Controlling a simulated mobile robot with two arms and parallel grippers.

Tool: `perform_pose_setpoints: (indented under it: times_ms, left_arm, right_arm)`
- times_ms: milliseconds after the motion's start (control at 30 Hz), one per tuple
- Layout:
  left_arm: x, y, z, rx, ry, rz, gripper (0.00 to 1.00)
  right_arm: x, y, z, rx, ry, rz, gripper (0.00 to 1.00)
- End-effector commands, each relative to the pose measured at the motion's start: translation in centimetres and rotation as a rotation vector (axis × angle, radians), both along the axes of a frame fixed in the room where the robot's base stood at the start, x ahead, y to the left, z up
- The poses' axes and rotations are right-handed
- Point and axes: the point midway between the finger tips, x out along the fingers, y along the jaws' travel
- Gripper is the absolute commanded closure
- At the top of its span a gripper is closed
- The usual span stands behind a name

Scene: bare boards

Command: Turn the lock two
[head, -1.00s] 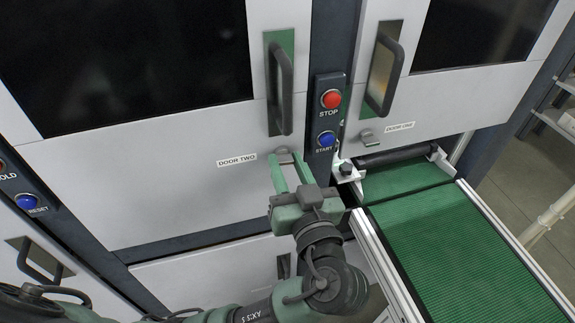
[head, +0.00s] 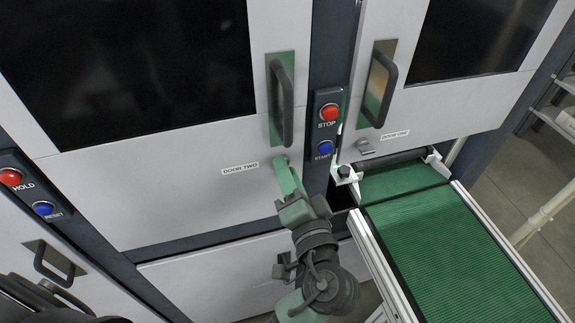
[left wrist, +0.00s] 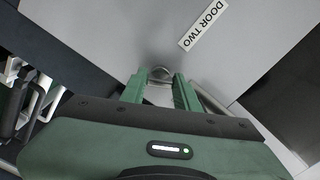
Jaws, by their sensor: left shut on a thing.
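Lock two is a small grey metal knob (left wrist: 160,74) just beside the "DOOR TWO" label (head: 240,168), below the handle of door two (head: 283,100). My left gripper (head: 286,166) reaches up to it from below, with its green fingers seen nearly edge-on in the head view. In the left wrist view the two fingertips stand either side of the knob, shut on it. The fingers hide most of the knob in the head view, so its turn angle cannot be read. My right gripper is not in view.
A panel with a red STOP button (head: 329,112) and a blue START button (head: 325,148) is close right of the gripper. Door one's handle (head: 378,88) and lock (head: 365,146) are further right. A green conveyor (head: 455,255) with metal rails stands at the lower right.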

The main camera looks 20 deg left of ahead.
Motion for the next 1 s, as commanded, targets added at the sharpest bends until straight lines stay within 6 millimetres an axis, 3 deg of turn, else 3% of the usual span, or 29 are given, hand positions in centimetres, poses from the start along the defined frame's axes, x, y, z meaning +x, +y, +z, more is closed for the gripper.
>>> perform_pose_setpoints:
  times_ms: [400,1000]
  left_arm:
    - [0.0,-0.1,0.3,0.287,0.194,-0.002,1.0]
    - [0.0,-0.1,0.0,0.435,0.292,-0.003,1.0]
  right_arm:
    - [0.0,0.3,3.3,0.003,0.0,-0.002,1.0]
    - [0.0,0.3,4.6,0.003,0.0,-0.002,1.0]
